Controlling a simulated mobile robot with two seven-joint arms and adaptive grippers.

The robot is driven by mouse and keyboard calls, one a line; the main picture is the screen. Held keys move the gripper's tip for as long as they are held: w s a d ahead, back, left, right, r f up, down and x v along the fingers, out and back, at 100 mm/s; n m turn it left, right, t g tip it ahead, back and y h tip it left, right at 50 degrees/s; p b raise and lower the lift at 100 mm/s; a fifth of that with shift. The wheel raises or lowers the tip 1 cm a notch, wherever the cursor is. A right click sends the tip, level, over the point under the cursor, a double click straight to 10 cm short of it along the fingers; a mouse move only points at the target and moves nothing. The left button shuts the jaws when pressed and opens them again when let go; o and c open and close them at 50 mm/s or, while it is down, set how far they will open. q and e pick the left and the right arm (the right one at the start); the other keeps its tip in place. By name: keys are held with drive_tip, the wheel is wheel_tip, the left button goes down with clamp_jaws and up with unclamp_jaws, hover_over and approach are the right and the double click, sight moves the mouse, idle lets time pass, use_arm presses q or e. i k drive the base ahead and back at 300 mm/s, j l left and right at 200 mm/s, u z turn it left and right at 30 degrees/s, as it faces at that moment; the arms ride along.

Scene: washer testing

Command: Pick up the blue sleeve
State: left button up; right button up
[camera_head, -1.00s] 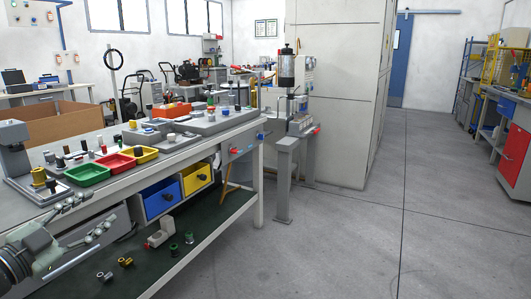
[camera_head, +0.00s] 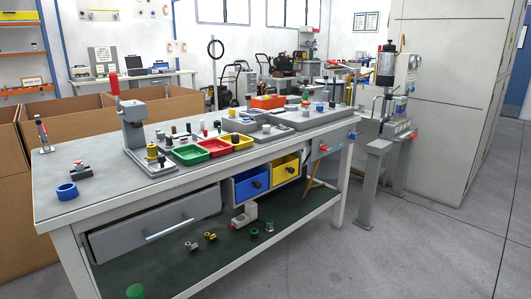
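A blue ring-shaped sleeve (camera_head: 67,191) stands on the left end of the grey workbench top (camera_head: 105,196), close to the front left corner. Its dark central hole shows from above. Nothing touches it. Neither of my grippers is in view.
A grey press with a red handle (camera_head: 133,125) stands to the right, beside green (camera_head: 190,154), red (camera_head: 215,147) and yellow (camera_head: 237,141) trays. Cardboard boxes (camera_head: 82,120) stand behind the bench. Floor at the right front is open.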

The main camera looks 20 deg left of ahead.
sight(66, 191)
drive_tip(key=u, duration=1.85)
